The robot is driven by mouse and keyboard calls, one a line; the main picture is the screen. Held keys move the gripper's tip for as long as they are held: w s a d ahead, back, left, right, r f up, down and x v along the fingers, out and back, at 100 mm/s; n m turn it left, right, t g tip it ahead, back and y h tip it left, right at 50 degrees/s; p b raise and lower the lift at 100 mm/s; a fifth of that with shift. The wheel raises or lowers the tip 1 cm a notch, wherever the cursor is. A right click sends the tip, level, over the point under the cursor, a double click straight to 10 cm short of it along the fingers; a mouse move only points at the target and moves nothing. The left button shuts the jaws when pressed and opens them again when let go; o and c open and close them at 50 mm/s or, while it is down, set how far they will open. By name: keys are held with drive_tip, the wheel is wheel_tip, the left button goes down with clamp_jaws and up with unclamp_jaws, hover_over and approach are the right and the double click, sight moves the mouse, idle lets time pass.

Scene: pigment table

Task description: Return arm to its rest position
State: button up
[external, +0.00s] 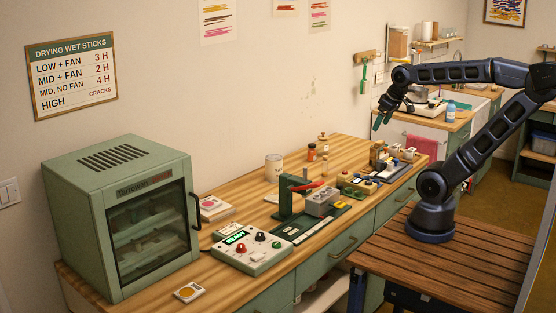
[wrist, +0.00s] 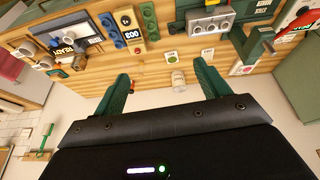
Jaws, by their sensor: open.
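My gripper (external: 381,119) is raised in the air above the far right end of the wooden workbench (external: 315,156) in the external view. Its green fingers point down and hold nothing.
A green drying cabinet (external: 100,165) stands at the bench's left. A control box (external: 250,250) reading READY, a green press (external: 290,197) and several small items line the bench. A sink counter (external: 455,120) lies behind the arm. The slatted platform (external: 430,270) is bare around my base.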

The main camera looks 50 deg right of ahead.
drive_tip(key=shift+s+a+f, duration=0.15)
drive_tip(key=shift+s+f, duration=0.25)
drive_tip(key=shift+s, duration=0.25)
